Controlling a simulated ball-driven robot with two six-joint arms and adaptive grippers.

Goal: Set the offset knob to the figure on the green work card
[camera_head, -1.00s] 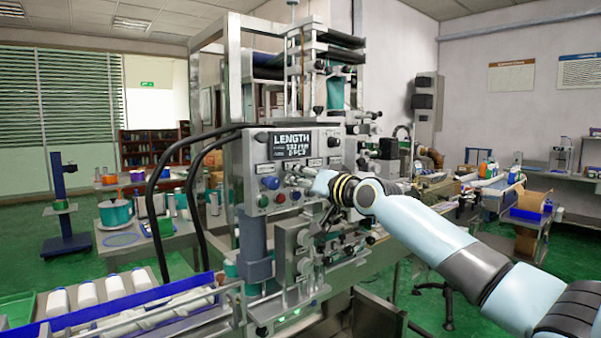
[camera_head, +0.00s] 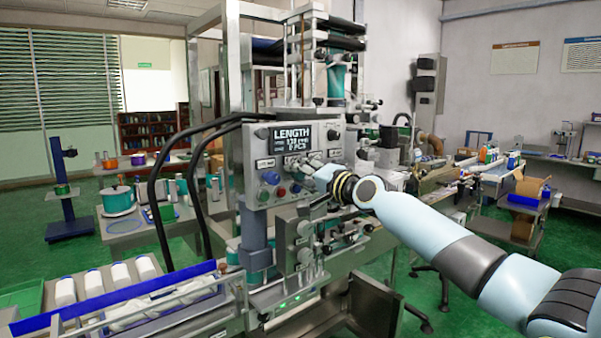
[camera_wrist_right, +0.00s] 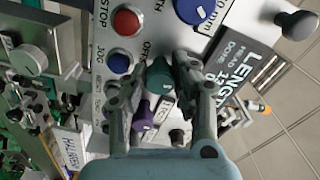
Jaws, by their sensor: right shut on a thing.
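The control panel (camera_head: 262,152) of the machine carries a dark display (camera_head: 292,137) headed LENGTH, whose smaller figures are hard to read. My right gripper (camera_head: 311,166) is at the panel, just below the display. In the right wrist view my right gripper (camera_wrist_right: 162,72) is shut on a dark green knob (camera_wrist_right: 160,80), one finger on each side. A label beginning OFF, partly hidden, is beside this knob. Its pointer and scale cannot be read. A purple knob (camera_wrist_right: 142,112) is close by, between the fingers lower down. I cannot make out a green work card. My left gripper is out of view.
A red STOP button (camera_wrist_right: 126,22) and a blue JOG button (camera_wrist_right: 119,63) are close to one finger. A larger blue knob (camera_wrist_right: 196,9) is at the top. Black hoses (camera_head: 160,200) arch left of the panel. A blue-edged tray (camera_head: 115,298) holds white bottles at lower left.

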